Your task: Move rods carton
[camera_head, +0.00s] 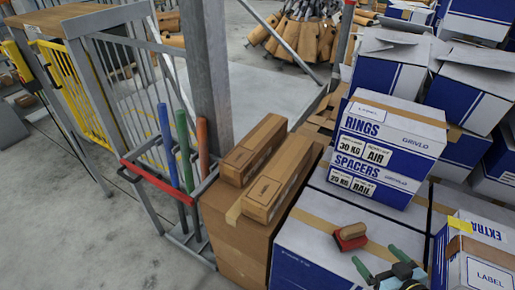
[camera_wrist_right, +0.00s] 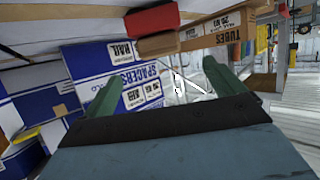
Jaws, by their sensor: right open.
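My right gripper (camera_head: 380,261) is at the lower right of the head view, above the white-and-blue boxes. Its two green fingers are apart with nothing between them; they also show in the right wrist view (camera_wrist_right: 162,72). No carton has a readable "rods" label. Two long brown cartons, a rear one (camera_head: 253,149) and a front one (camera_head: 279,180), lie side by side on a large brown box (camera_head: 235,235). A brown carton marked TUBES (camera_wrist_right: 218,34) shows in the right wrist view. My left gripper is not in view.
A RINGS box (camera_head: 392,137) sits on a SPACERS box (camera_head: 370,182). A red-and-brown brush-like object (camera_head: 350,237) lies on a white-blue box (camera_head: 305,250). An EXTRA box (camera_head: 478,250) stands at right.

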